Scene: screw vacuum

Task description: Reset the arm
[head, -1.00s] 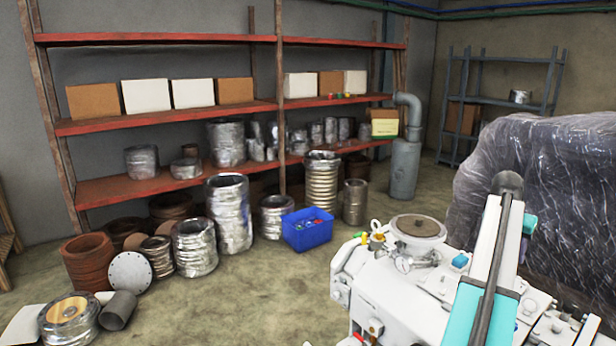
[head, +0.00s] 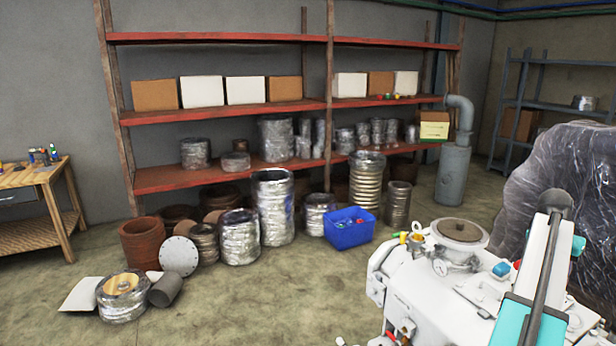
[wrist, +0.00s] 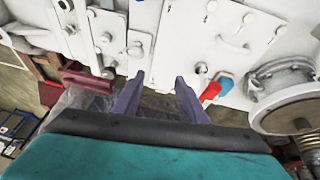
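My arm (head: 540,275), with white links and teal panels, rises at the right of the head view, in front of the white machine (head: 415,290). Its gripper end cannot be made out there. In the wrist view my gripper (wrist: 159,82) shows two dark purple fingers, spread apart with nothing between them. The machine's white body fills the view beyond the fingers. A red part (wrist: 209,91) and a blue knob (wrist: 226,84) are just right of the right finger. I cannot tell how far they are from it.
Red shelves (head: 215,181) with boxes and wrapped cans line the back wall. A blue crate (head: 349,236) stands on the floor before them. A plastic-wrapped bulk (head: 560,185) is close on the right. A wooden table (head: 40,178) is at the left.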

